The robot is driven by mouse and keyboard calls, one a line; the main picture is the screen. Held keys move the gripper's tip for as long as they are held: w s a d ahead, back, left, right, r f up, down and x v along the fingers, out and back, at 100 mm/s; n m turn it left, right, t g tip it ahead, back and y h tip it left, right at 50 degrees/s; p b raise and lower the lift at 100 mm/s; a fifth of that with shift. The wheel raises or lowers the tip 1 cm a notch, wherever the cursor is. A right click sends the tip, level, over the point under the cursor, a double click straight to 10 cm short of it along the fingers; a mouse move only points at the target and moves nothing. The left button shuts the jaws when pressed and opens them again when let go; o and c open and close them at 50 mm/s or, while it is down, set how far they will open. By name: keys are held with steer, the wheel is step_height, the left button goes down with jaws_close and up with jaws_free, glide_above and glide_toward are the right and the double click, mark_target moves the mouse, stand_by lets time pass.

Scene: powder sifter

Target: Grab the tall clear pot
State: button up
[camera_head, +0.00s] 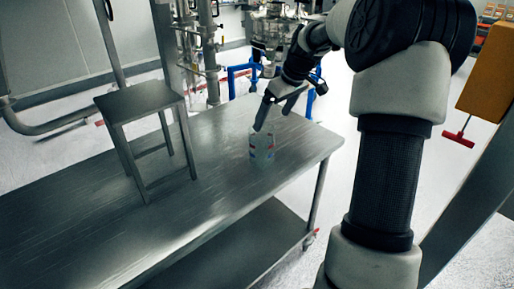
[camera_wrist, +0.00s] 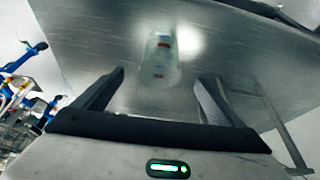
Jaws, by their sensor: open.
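The tall clear pot (camera_head: 262,148) stands upright on the metal table (camera_head: 215,190), near its right end. It is see-through with small red and blue marks. My gripper (camera_head: 277,105) is open and empty, just above the pot, with one finger overlapping the pot's top in the head view. In the wrist view the pot (camera_wrist: 160,58) shows between and beyond the two open fingers of my gripper (camera_wrist: 158,85). I cannot tell whether a finger touches the pot.
A small metal stand (camera_head: 142,102) is on the table to the left of the pot. Blue-framed equipment (camera_head: 240,75) and steel pipes stand behind the table. The table's lower shelf (camera_head: 250,245) is bare. The tabletop in front of the pot is clear.

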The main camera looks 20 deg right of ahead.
mark_target(259, 146)
steer(key=x, duration=1.6)
steer(key=shift+a+f, duration=0.1)
steer(key=shift+f, duration=0.2)
steer(key=shift+r, duration=0.1)
steer(key=c, duration=1.2)
